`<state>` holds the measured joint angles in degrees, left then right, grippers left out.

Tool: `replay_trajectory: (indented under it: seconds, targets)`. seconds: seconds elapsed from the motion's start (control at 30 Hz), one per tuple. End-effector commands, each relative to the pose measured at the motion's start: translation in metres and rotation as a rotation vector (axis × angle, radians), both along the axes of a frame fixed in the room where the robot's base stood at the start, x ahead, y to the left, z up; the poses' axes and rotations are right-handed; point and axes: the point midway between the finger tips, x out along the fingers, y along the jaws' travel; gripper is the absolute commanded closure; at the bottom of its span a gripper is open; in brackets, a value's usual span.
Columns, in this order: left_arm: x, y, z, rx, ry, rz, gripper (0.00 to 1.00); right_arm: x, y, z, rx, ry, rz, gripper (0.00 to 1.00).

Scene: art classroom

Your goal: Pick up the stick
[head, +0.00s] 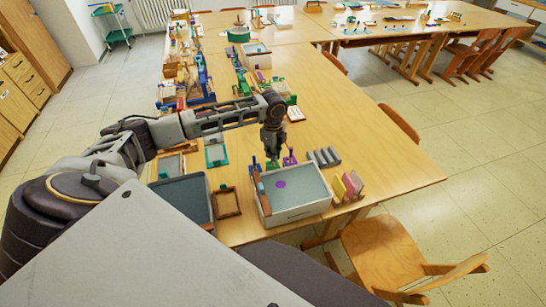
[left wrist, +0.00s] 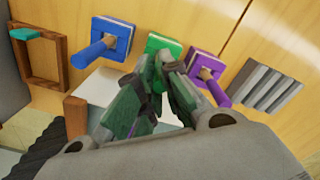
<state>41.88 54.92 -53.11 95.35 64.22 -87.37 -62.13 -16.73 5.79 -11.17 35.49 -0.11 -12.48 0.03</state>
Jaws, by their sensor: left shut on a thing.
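My left gripper (head: 272,150) reaches down over the table behind the white tray. In the left wrist view, its fingers (left wrist: 163,62) are closed above a green square base (left wrist: 160,44) and are shut on the green stick, which they almost wholly hide. A blue stick (left wrist: 97,47) on a blue base stands to one side. A purple stick (left wrist: 216,90) on a purple base stands to the other side. In the head view the purple stick (head: 289,157) is just right of the gripper. My right gripper is not in view.
The white tray (head: 296,213) with a grey-green inside and a purple disc stands in front. A grey ridged block (head: 325,157) and coloured upright pieces (head: 348,186) are to its right. Wooden frames lie left. The table's right side (head: 385,150) is clear; chairs stand beyond its edge.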

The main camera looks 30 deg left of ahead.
Motion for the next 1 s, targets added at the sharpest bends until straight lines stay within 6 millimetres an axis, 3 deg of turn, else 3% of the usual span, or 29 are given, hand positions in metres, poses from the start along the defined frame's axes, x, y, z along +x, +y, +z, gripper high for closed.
replay_trajectory:
  seconds: [0.27, 0.7, 1.0]
  targets:
    - [0.001, 0.0, 0.022, 0.0, -0.003, 0.0, 1.0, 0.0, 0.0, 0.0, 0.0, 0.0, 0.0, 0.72]
    - [0.001, 0.0, 0.084, -0.001, -0.002, 0.001, 1.0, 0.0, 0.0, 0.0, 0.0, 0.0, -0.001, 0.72]
    - [0.001, 0.0, 0.099, -0.001, -0.001, 0.001, 1.0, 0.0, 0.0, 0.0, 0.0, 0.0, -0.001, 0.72]
